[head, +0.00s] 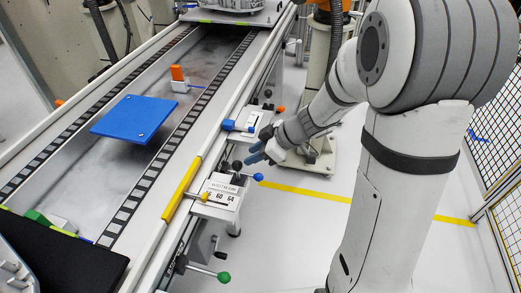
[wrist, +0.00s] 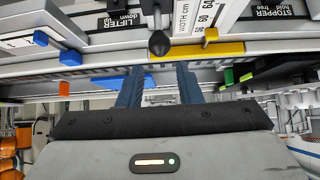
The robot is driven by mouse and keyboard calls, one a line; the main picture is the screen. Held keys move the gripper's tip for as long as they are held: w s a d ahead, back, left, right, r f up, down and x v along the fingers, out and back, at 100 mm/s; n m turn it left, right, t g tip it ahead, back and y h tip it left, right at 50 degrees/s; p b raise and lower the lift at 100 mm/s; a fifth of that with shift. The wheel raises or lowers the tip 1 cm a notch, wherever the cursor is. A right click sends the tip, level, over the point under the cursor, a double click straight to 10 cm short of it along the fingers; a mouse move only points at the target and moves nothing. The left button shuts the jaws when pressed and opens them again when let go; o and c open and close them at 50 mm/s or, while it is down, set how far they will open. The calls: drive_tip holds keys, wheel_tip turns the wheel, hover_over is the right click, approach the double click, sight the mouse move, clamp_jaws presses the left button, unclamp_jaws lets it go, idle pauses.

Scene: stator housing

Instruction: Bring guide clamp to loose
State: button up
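No label reading "guide clamp" or "loose" is legible. A black ball-ended lever (wrist: 159,43) sits between the LIFTER plate (wrist: 115,20) and the WIDTH cm scale (wrist: 195,15) in the wrist view. A black knob also shows in the head view (head: 237,165), close to my gripper. My gripper (head: 252,153) has two blue fingers beside the conveyor's right side. In the wrist view the fingers (wrist: 160,68) are spread apart and nothing is seen between them. The black ball appears just beyond the tips, in line with the gap. Contact is not visible.
The width box (head: 222,190) has a yellow pointer knob (head: 204,197) and a blue-ended lever (head: 258,177). A yellow bar (head: 182,187) runs along the rail. A green-ended lever (head: 223,277) sticks out lower down. A blue plate (head: 132,118) lies over the conveyor.

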sight(238, 162)
drive_tip(key=shift+x, duration=2.8)
drive_tip(key=shift+w+a+f+b, duration=0.15)
drive_tip(key=shift+a+f+b, duration=0.15)
drive_tip(key=shift+b, duration=0.6)
